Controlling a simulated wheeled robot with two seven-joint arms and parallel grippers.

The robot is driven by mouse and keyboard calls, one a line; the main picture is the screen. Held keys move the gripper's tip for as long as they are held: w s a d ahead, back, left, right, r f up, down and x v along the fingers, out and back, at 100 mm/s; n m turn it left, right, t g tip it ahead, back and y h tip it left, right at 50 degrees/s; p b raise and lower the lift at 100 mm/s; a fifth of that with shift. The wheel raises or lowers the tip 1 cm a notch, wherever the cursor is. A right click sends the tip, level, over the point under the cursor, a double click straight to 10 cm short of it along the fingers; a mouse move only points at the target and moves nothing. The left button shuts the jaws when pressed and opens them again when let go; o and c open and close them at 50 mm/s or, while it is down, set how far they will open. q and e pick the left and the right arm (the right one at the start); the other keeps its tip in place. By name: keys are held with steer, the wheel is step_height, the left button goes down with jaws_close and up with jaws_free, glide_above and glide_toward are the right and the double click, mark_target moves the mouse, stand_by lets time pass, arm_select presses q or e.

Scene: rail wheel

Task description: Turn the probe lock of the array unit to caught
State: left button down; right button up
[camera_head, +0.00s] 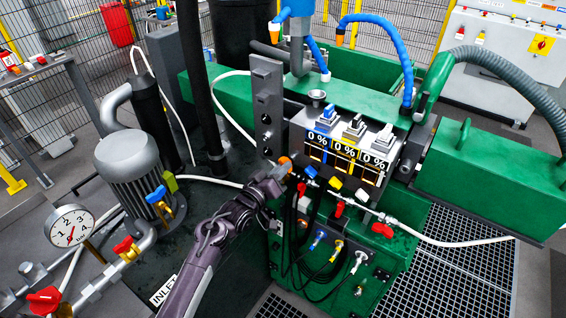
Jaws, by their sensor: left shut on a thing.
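The array unit seems to be the block with three displays reading 0 % (344,148) on the green machine. My left gripper (281,171) reaches in from the lower left to the left end of the row of small fittings below the displays. It is shut on a small orange part (285,160), perhaps the probe lock, though I cannot tell for sure. The fingers hide much of this part, so its set position cannot be read. My right gripper is not in view.
Small coloured valves, a red one (382,230) among them, and plugged cables sit close below and right of my gripper. An upright grey plate (267,105) stands just behind it. A grey motor (133,172) and a pressure gauge (70,226) are at the left.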

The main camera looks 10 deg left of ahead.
arm_select(q)
steer(key=shift+n+p, duration=0.35)
steer(key=shift+n, duration=0.65)
steer(key=shift+n+p, duration=1.25)
steer(key=shift+n, duration=1.05)
